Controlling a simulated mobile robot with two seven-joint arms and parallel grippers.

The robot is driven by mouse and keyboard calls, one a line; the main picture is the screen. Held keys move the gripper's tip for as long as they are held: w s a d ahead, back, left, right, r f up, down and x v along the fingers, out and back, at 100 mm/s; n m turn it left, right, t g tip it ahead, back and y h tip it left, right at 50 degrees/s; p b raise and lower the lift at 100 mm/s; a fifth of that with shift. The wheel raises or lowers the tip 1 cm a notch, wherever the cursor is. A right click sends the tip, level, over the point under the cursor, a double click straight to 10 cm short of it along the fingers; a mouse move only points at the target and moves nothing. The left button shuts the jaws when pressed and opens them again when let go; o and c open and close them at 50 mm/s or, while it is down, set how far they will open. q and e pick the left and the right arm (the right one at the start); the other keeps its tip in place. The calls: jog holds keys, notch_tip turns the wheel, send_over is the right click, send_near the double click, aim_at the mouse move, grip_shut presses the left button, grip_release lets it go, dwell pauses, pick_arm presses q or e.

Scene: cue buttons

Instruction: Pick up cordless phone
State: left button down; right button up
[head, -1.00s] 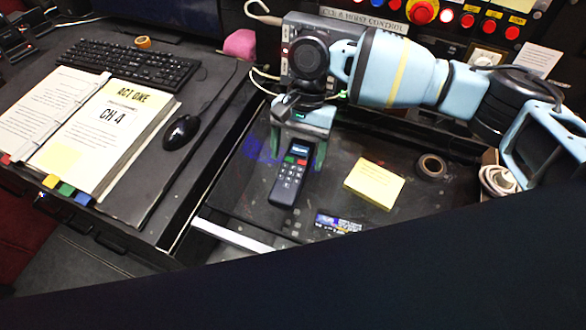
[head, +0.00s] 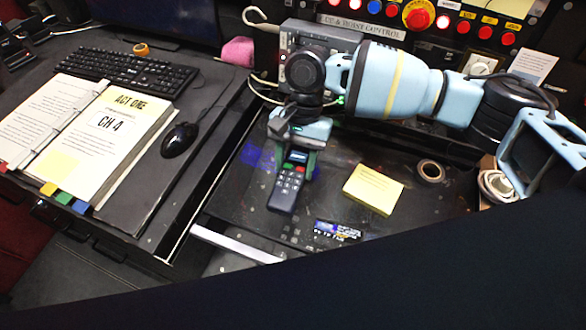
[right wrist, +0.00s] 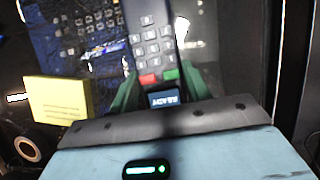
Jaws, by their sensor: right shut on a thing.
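The cordless phone (head: 287,188) is a dark handset with a keypad, a green key, a red key and a small lit screen. It is in the middle of the head view, over the dark recessed tray. My right gripper (head: 297,165) reaches down from above and is shut on the phone's screen end. In the right wrist view the phone (right wrist: 152,40) lies between the two green fingers (right wrist: 165,95), with its keypad pointing away. I cannot tell whether the phone touches the tray surface. My left gripper is not in view.
A yellow note pad (head: 373,189), a tape roll (head: 430,172) and a small printed card (head: 337,231) lie in the tray. An open binder (head: 100,135), a mouse (head: 179,140) and a keyboard (head: 130,74) are on the left desk. A button panel (head: 440,25) stands behind.

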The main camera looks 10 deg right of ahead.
aim_at(292, 172)
jog(key=shift+r, duration=0.15)
